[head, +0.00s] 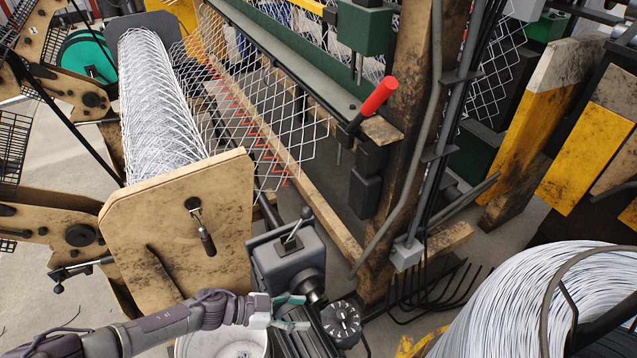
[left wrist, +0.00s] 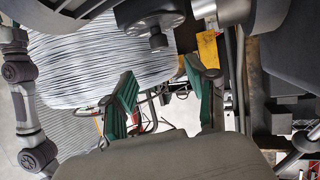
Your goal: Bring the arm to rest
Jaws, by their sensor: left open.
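My left arm comes in from the lower left of the head view. Its gripper (head: 292,312) is open, with nothing between the fingers, and appears over or beside the dark motor at the lower middle. In the left wrist view the two green-padded fingers (left wrist: 162,88) stand apart, with a gap between them. My right gripper shows in neither view. A grey box (head: 287,262) with a black-knobbed lever (head: 296,229) is just above the gripper in the head view. A red-handled lever (head: 380,96) sits on the machine frame, well away from the gripper.
A white bucket (head: 225,345) is below my arm in the picture. A large wire coil (head: 530,310) fills the lower right. A black fork (head: 440,290) leans near the post.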

